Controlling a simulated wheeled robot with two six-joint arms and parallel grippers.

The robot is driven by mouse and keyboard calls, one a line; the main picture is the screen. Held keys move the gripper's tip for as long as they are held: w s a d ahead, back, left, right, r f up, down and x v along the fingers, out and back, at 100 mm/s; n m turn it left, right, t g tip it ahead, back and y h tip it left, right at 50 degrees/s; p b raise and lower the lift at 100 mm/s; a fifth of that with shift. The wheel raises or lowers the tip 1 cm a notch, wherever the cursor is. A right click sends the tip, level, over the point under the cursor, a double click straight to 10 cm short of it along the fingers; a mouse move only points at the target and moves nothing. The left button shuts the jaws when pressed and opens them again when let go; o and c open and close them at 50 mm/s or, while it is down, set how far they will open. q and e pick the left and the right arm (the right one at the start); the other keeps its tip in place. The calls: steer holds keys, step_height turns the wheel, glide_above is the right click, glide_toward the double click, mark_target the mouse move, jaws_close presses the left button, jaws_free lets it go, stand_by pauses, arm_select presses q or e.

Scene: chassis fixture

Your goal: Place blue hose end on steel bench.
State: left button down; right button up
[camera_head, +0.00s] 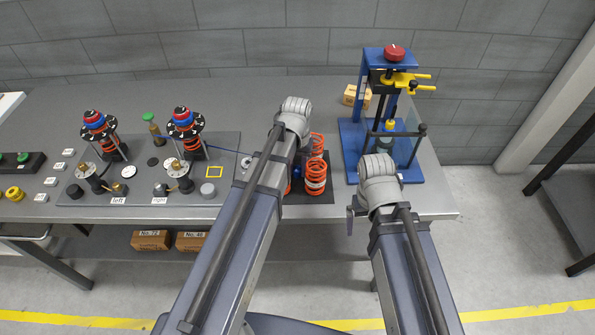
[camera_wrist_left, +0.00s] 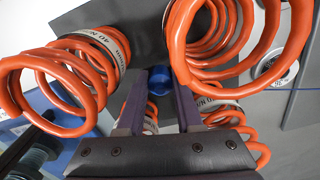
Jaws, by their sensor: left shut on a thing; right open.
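The steel bench (camera_head: 230,98) is the long grey table against the wall. My left gripper (camera_wrist_left: 158,98) is low among the orange springs, shut on a small blue piece (camera_wrist_left: 157,80) that looks like the blue hose end. The springs partly surround the fingers in the left wrist view. In the head view my left wrist hides most of this grip. A thin blue line, perhaps the hose, runs at the fixture plate's right side. My right gripper (camera_head: 352,212) is open in front of the bench's front edge, mostly hidden by its own wrist.
Orange springs (camera_head: 316,178) stand on a dark mat at the bench's front right. A blue press (camera_head: 349,140) stands right of them. The fixture plate (camera_head: 225,150) with two strut assemblies fills the left. The bench's back left is clear.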

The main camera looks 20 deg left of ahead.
arm_select(q)
steer(key=shift+r, duration=0.15)
step_height(320, 180, up, 18)
steer(key=p, duration=1.8)
steer(key=b, duration=1)
glide_above(297, 168)
step_height(297, 168, down, 10)
steer(key=shift+f, duration=0.2)
steer(key=shift+r+p, duration=3.9)
steer(key=shift+r, duration=0.05)
step_height(297, 168, down, 8)
steer(key=b, duration=0.7)
steer(key=shift+r+b, duration=0.1)
steer(key=shift+b, duration=0.3)
steer(key=shift+r, duration=0.1)
